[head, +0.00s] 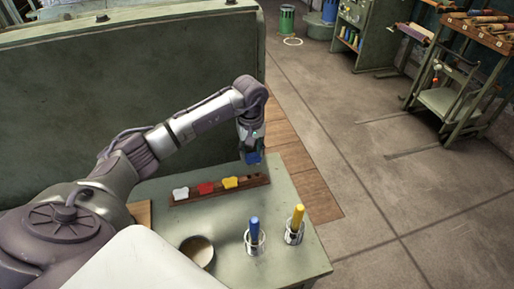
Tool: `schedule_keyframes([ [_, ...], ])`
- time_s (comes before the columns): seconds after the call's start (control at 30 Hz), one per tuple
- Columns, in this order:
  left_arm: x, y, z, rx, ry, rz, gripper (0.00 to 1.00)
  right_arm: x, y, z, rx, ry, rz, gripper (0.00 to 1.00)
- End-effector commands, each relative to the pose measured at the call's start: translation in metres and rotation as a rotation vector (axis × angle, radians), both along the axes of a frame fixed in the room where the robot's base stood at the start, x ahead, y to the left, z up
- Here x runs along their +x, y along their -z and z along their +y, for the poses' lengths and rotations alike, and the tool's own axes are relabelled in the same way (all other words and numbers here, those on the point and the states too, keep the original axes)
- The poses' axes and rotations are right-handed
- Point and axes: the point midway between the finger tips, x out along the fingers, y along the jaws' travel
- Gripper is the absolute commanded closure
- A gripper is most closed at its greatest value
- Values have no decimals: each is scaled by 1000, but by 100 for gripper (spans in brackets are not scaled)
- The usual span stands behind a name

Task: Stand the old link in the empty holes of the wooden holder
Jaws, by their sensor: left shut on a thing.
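My left gripper (252,147) is shut on a small blue link (254,158) and points down, with the link just under its fingers. It hangs over the right end of the wooden holder (215,193), with a small gap visible below the link. The holder is a long brown bar on the green table, carrying a white link, a red link and a yellow link in a row. Dark empty holes show at its right end. The lower edge of the blue link is too small to make out. My right gripper is not in view.
The green table (285,211) also carries a round bowl (197,250), a blue-handled tool (255,231) in a cup and a yellow-handled tool (297,218) in a cup, all nearer than the holder. A tall green panel (120,95) stands behind the arm.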

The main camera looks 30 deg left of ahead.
Motion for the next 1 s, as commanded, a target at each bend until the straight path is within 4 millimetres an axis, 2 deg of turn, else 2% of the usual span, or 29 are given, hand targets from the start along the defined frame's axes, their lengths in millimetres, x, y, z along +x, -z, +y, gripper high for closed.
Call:
schedule_keyframes([
  [0.33,0,23,0,0,-1,0,98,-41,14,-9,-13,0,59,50],
  [0.47,0,33,-1,-1,0,-1,98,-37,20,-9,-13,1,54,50],
  [0.7,0,41,0,0,1,-1,98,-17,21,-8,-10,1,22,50],
  [1.0,0,40,0,1,1,-2,98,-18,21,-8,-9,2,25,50],
])
